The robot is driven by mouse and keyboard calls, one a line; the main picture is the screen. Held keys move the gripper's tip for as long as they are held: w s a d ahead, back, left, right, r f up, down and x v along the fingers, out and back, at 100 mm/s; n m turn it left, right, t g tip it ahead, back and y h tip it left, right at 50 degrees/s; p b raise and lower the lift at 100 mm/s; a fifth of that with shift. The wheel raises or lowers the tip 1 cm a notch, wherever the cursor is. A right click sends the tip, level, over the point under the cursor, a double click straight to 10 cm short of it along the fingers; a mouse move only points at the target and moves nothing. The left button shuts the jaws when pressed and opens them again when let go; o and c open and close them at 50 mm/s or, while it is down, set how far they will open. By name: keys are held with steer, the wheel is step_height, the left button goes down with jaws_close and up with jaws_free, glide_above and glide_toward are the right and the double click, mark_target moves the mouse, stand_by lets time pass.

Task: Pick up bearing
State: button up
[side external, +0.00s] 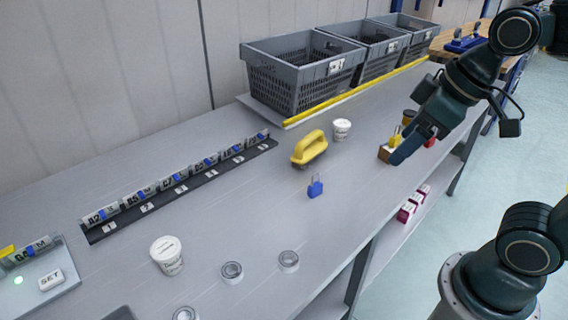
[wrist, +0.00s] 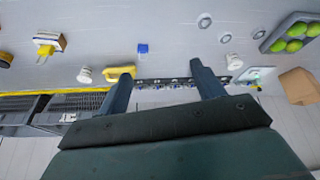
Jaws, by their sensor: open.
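Three grey ring-shaped parts that look like bearings lie flat near the front of the bench in the side view: one bearing (side external: 289,259), a second bearing (side external: 232,272) to its left, and a third (side external: 185,314) cut by the bottom edge. My gripper (side external: 400,150) is raised at the right of the bench, well apart from the bearings. In the wrist view its two fingers (wrist: 160,75) are spread with nothing held between them.
A yellow-handled tool (side external: 310,148), blue padlock (side external: 316,187) and white tubs (side external: 167,254) (side external: 342,129) stand on the bench. A labelled rack (side external: 180,188) runs along the back left. Grey crates (side external: 300,75) stand behind. A tray of green balls (wrist: 290,32) shows in the wrist view.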

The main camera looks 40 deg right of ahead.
steer(key=w+a+f+n+g+y, duration=0.2)
steer(key=w+a+f+n, duration=0.1)
steer(key=w+a+n, duration=0.6)
steer(key=n+g+y, duration=0.2)
steer(key=n+g, duration=0.1)
steer(key=n, duration=0.2)
glide_toward(232, 269)
steer(key=shift+s+a+f, duration=0.15)
steer(key=shift+f, duration=0.35)
steer(key=shift+s+a+f, duration=0.15)
steer(key=shift+a+f, duration=0.05)
steer(key=shift+f, duration=0.25)
steer(key=shift+a+f, duration=0.2)
steer(key=shift+f, duration=0.3)
steer(key=shift+w+x, duration=0.15)
steer(key=shift+x, duration=1.15)
steer(key=shift+w+x, duration=0.15)
steer(key=shift+x, duration=1.15)
steer(key=shift+a, duration=0.1)
steer(key=c, duration=1.1)
